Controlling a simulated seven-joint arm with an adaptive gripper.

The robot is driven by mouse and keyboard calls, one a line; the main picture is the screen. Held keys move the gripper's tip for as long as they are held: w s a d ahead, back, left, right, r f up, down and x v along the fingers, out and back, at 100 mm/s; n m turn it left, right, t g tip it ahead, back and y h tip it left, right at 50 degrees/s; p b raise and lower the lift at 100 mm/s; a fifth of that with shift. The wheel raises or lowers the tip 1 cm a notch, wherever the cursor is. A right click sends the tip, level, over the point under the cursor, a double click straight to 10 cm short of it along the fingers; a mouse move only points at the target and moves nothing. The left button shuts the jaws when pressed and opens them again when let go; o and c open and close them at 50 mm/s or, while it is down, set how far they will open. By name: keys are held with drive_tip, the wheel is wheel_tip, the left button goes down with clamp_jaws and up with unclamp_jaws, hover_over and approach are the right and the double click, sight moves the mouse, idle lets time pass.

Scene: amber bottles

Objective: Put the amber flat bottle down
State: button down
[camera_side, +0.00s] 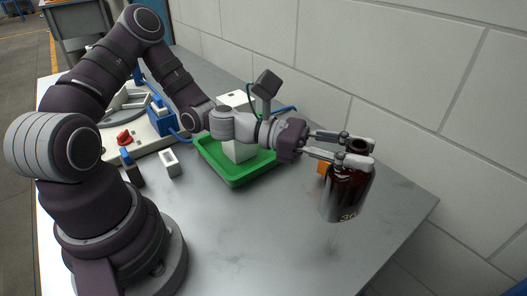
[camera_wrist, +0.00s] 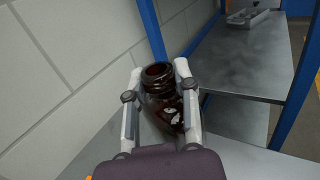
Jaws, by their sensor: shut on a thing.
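The amber flat bottle (camera_side: 346,192) is dark brown and glossy, with an open neck and pale print low on its body. It hangs upright or nearly so in the side view, near the right end of the table. My gripper (camera_side: 357,151) is shut on it around the neck and shoulder. In the wrist view the bottle (camera_wrist: 163,98) sits between the two fingers of my gripper (camera_wrist: 158,82), its open mouth facing the camera. The bottle appears to be above the table top, with a faint reflection below it. Its exact height is hard to tell.
An orange thing (camera_side: 323,168) is partly hidden behind the bottle. A small white block (camera_side: 169,163) lies at left. The front table top (camera_side: 265,240) is clear; a block wall (camera_side: 430,90) borders the back.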

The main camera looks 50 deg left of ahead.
drive_tip(key=s+m+g+h, duration=0.3)
drive_tip(key=s+m+g, duration=0.3)
drive_tip(key=s, duration=0.5)
wheel_tip(320, 180, down, 8)
drive_tip(key=g, duration=0.1)
drive_tip(key=shift+a+n, duration=0.35)
drive_tip(key=shift+n, duration=0.05)
drive_tip(key=c, duration=0.8)
unclamp_jaws()
drive_tip(key=shift+c, duration=0.2)
